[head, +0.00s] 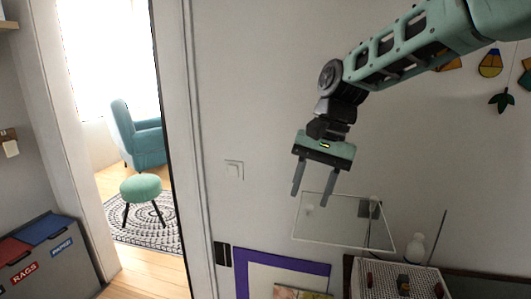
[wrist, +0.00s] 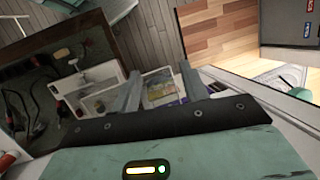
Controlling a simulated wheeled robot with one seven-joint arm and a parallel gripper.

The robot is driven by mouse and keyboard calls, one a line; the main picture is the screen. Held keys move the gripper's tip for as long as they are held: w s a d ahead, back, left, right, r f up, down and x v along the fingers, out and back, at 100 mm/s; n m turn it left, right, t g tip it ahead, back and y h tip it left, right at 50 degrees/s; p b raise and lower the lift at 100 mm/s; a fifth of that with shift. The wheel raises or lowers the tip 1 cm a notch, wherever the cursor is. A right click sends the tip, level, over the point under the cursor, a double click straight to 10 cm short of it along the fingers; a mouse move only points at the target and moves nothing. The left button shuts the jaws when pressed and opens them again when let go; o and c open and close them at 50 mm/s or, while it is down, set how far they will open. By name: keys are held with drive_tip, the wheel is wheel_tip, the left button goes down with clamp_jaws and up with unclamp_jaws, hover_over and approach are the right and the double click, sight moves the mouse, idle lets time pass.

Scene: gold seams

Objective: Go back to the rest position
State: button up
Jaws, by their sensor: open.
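My gripper (head: 311,195) hangs in the air in front of the pale wall in the head view, fingers pointing down and spread apart. Nothing is between the fingers. My green arm reaches in from the upper right. In the wrist view my gripper (wrist: 160,90) is seen from behind, its two grey fingers apart above a cluttered surface, touching nothing that I can make out.
A clear panel (head: 340,247) stands below my gripper, beside a white perforated box (head: 385,284) and a white bottle (head: 413,249). A purple-framed board (head: 240,271) is lower left of them. A doorway on the left shows a teal armchair (head: 147,147) and stool (head: 141,189). A grey bin (head: 50,262) stands at far left.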

drive_tip(key=s+d+f+n+b, duration=0.1)
drive_tip(key=s+f+n, duration=0.3)
drive_tip(key=s, duration=0.4)
drive_tip(key=s+d+f+n+t+h+b, duration=0.1)
drive_tip(key=s+d+f+n, duration=0.1)
drive_tip(key=s+f, duration=0.3)
drive_tip(key=s+d+f+n+t+h+b, duration=0.1)
drive_tip(key=s+f+n, duration=0.3)
drive_tip(key=s, duration=0.9)
drive_tip(key=shift+s+d+f+n+b, duration=0.2)
drive_tip(key=shift+s+d+n+b, duration=0.15)
drive_tip(key=shift+n, duration=0.45)
drive_tip(key=shift+w, duration=0.15)
